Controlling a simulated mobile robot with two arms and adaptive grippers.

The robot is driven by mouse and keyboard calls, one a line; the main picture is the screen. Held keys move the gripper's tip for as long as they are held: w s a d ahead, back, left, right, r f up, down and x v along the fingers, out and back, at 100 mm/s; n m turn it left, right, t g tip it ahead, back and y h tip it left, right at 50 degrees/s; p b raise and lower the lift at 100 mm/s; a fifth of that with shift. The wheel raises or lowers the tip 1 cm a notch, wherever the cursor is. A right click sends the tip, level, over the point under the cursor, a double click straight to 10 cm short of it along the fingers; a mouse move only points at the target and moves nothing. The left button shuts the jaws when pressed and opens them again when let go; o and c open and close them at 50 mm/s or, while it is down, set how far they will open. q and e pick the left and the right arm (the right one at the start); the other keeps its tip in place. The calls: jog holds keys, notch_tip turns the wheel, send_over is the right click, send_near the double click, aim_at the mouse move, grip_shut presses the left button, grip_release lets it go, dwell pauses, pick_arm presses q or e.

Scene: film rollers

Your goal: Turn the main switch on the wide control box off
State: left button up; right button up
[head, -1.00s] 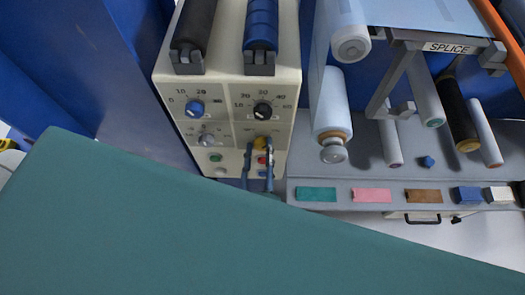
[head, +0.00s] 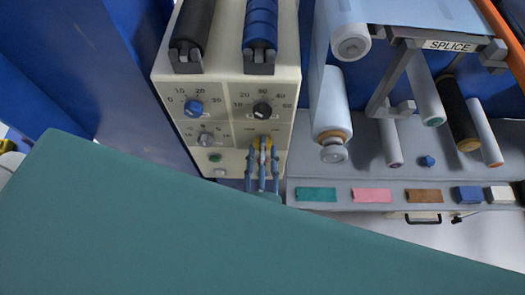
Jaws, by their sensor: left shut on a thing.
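The wide control box (head: 227,104) is beige, with a blue dial (head: 194,108), a black dial (head: 262,110) and a grey selector knob (head: 206,140) on its front. The main switch (head: 255,141) is at the lower right of the front, and a bit of its yellow plate shows. My left gripper (head: 262,158) has blue fingers and is shut on the switch. Its fingers hide the switch's handle, so I cannot tell which way the handle points. My right gripper is not in view.
A green button (head: 215,157) and a pale button (head: 220,173) sit left of the gripper. A black roller (head: 193,25) and a blue roller (head: 261,25) stand above the box's front. A grey splice bench (head: 440,180) with rollers stands at the right.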

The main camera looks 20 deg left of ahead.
pick_arm(q)
jog(key=n, duration=0.2)
jog(key=f+n+b, duration=0.1)
jog(key=n, duration=0.1)
jog(key=shift+s+d+n, duration=0.1)
jog(key=shift+s+n, duration=0.1)
jog(key=shift+n, duration=0.1)
jog(key=n+b, duration=0.1)
jog(key=n, duration=0.3)
jog(key=shift+d+r, duration=0.1)
jog(key=shift+r, duration=0.05)
jog(key=shift+c, duration=0.2)
jog(key=o, duration=0.9)
jog(key=shift+o, duration=1.2)
jog(key=shift+w+r, duration=0.1)
jog(key=shift+w, duration=0.05)
jog(key=shift+d+r, duration=0.1)
